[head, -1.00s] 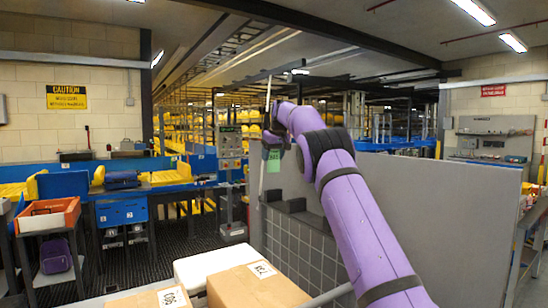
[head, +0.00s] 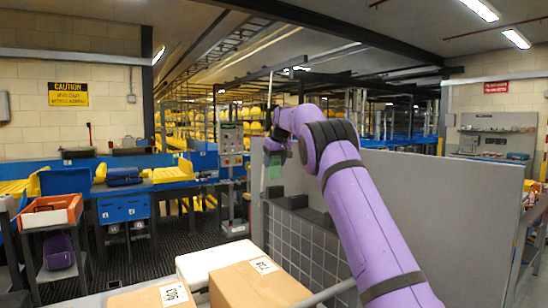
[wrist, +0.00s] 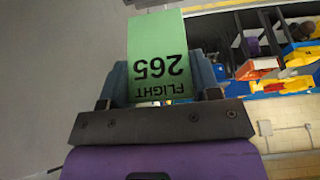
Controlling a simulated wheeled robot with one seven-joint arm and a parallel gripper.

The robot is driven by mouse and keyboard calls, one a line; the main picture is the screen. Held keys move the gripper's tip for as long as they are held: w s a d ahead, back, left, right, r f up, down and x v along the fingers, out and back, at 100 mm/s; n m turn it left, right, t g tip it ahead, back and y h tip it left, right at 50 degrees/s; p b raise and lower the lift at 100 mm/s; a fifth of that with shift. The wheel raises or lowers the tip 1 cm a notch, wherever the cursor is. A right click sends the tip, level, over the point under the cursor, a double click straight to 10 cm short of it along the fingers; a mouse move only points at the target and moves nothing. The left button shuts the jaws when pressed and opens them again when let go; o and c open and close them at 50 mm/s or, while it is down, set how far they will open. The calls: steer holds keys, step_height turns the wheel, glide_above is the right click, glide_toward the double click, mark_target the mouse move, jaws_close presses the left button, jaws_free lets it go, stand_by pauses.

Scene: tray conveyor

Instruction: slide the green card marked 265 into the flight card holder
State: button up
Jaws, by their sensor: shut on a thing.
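The green card (wrist: 158,50) reads FLIGHT 265, upside down in the wrist view. My gripper (wrist: 160,85) is shut on the card's lower end, with a finger at each side, and most of the card sticks out beyond the fingers. In the head view my gripper (head: 274,147) is raised near a tall pale pole, and the card (head: 274,168) hangs below it, small and seen at an angle. I cannot make out the flight card holder for certain in either view.
A grey panel (head: 440,215) stands on the right behind my arm, beside a low wire-grid barrier (head: 300,245). Cardboard boxes (head: 258,284) and a white box lie in front. Blue conveyors with yellow trays stand at the back left.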

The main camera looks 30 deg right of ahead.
mark_target(275, 174)
steer(key=shift+f, duration=0.95)
steer(key=shift+f, duration=2.55)
stand_by(0.9)
steer(key=o, duration=1)
steer(key=v, duration=1)
steer(key=shift+r, duration=0.35)
steer(key=shift+s, duration=0.1)
